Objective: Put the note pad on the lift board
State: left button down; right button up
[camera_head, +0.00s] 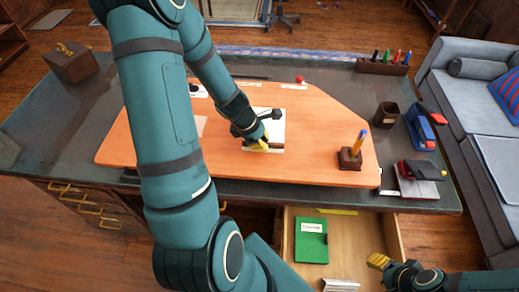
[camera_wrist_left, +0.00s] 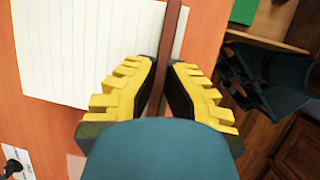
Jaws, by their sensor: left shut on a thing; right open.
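The note pad (camera_head: 270,118) is white with ruled lines and a brown bound edge. In the left wrist view the ruled sheet (camera_wrist_left: 85,50) fills the upper left. My left gripper (camera_head: 262,143) is shut on the pad's brown edge, which shows between the yellow fingers (camera_wrist_left: 168,85). The lift board (camera_head: 310,120) is the orange panel on the desk. The pad is over its middle; I cannot tell whether it rests on the board.
A pen holder (camera_head: 350,157) stands on the board's right part. A dark cup (camera_head: 387,114), a red stapler (camera_head: 420,170) and a marker rack (camera_head: 382,66) stand right of the board. A wooden box (camera_head: 70,62) is far left.

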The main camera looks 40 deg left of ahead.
aim_at(262, 157)
pick_arm(q)
jog(key=shift+w+f, duration=0.15)
jog(key=shift+f, duration=0.6)
notch_tip(262, 157, down, 3)
jog(key=shift+f+b, duration=0.1)
jog(key=shift+b, duration=1)
jog(key=shift+f, duration=0.1)
jog(key=c, duration=1.1)
grip_release()
jog(key=shift+c, duration=0.2)
